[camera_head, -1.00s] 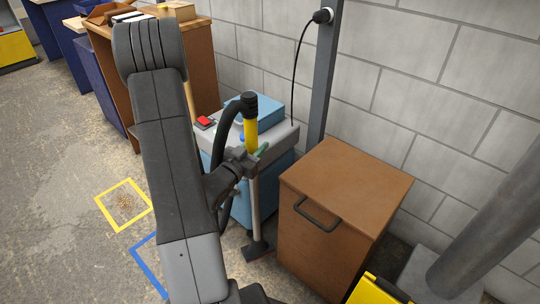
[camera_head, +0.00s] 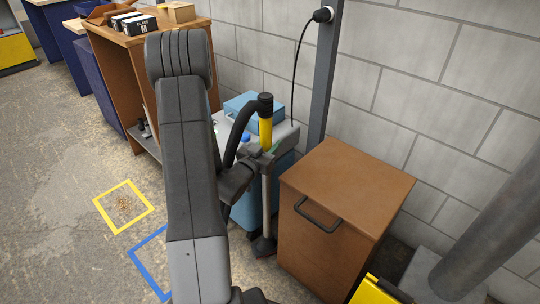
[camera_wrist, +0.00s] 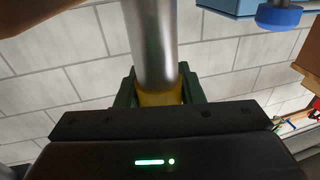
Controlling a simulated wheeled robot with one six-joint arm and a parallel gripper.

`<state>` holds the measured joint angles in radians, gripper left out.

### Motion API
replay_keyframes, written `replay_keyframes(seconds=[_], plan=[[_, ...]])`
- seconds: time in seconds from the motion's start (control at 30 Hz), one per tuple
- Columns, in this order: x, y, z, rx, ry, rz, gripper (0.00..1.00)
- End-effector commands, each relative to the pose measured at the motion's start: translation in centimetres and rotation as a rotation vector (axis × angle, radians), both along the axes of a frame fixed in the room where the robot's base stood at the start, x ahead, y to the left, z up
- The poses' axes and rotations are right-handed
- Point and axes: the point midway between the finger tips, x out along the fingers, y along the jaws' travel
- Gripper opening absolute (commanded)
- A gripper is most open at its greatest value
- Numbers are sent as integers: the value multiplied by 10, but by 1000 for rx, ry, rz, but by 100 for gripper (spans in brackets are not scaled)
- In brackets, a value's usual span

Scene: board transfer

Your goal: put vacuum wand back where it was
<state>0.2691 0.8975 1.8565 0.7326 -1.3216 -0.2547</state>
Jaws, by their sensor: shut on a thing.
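The vacuum wand (camera_head: 266,132) stands close to upright, with a black top, a yellow grip, a grey tube and a dark floor head (camera_head: 263,246) low beside the wooden cabinet. In the wrist view the wand's silver tube and yellow band (camera_wrist: 160,96) sit between my green-edged fingers. A black hose (camera_head: 238,132) curves from the wand's top down behind my arm. The blue vacuum unit with a grey top (camera_head: 284,137) stands just behind the wand, partly hidden by my arm. Whether the head touches the floor is unclear.
A brown wooden cabinet (camera_head: 347,190) with a black handle stands right of the wand. A grey post (camera_head: 323,80) and block wall are behind. Yellow (camera_head: 123,206) and blue (camera_head: 152,262) floor outlines lie at left. A wooden shelf with boxes (camera_head: 135,24) stands at back left.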

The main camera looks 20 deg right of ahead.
Motion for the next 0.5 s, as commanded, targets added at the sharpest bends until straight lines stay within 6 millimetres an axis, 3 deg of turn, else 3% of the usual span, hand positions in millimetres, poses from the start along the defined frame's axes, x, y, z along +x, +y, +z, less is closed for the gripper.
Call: replay_keyframes(seconds=[0.3, 0.5], plan=[[0, 0, -38, -1, 1, 1, 12], [1, -4, -39, -1, -2, 1, 12]])
